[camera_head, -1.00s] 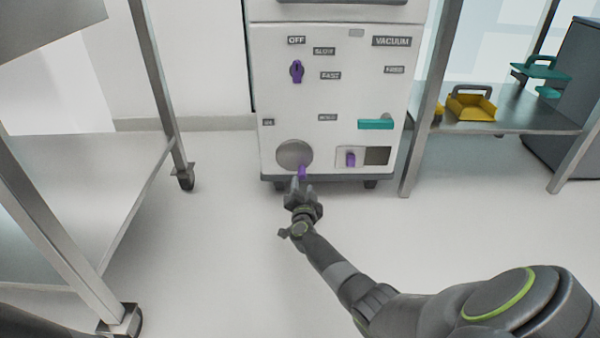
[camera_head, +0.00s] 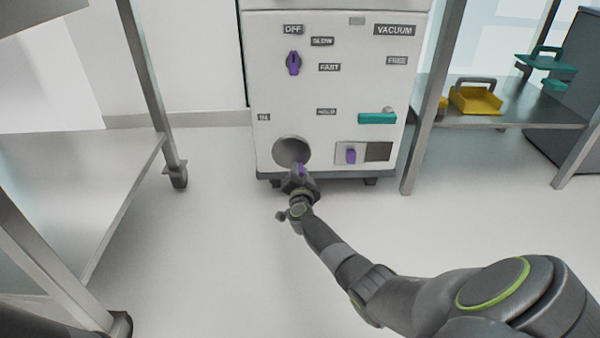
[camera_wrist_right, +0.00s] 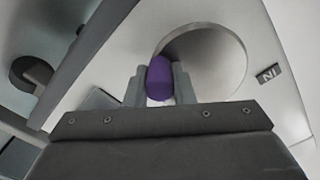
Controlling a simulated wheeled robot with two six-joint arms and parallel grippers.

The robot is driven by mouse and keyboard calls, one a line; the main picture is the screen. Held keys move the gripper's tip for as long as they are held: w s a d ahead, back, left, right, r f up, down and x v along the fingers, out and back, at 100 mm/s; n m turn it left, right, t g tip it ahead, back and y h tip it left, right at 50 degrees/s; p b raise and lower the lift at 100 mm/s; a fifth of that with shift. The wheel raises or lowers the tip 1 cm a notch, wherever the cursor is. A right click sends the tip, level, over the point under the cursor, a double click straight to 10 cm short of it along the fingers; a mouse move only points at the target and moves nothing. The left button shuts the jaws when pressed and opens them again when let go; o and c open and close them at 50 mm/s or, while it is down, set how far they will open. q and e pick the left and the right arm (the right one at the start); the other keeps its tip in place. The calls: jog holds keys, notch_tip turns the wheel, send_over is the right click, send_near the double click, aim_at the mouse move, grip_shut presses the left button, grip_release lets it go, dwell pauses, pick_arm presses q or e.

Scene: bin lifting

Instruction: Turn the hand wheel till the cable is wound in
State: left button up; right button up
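The hand wheel (camera_head: 286,150) is a round grey disc low on the left of the white machine front. Its purple handle (camera_head: 300,169) sticks out at the disc's lower edge. My right gripper (camera_head: 299,176) is at this handle. In the right wrist view, the two grey fingers stand on either side of the purple handle (camera_wrist_right: 160,82) and appear to touch it, with the disc (camera_wrist_right: 215,55) behind. The cable is not visible. An "IN" label (camera_wrist_right: 269,74) is beside the wheel. My left gripper is not in view.
The white machine (camera_head: 340,90) also has a purple selector knob (camera_head: 293,63), a teal handle (camera_head: 376,118) and a small purple switch (camera_head: 350,156). A metal table stands left; a right shelf (camera_head: 520,112) holds a yellow tray (camera_head: 474,102). The floor before the machine is clear.

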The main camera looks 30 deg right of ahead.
aim_at(276, 157)
grip_shut()
jog(key=shift+a+f+m, duration=0.1)
jog(key=shift+m, duration=0.2)
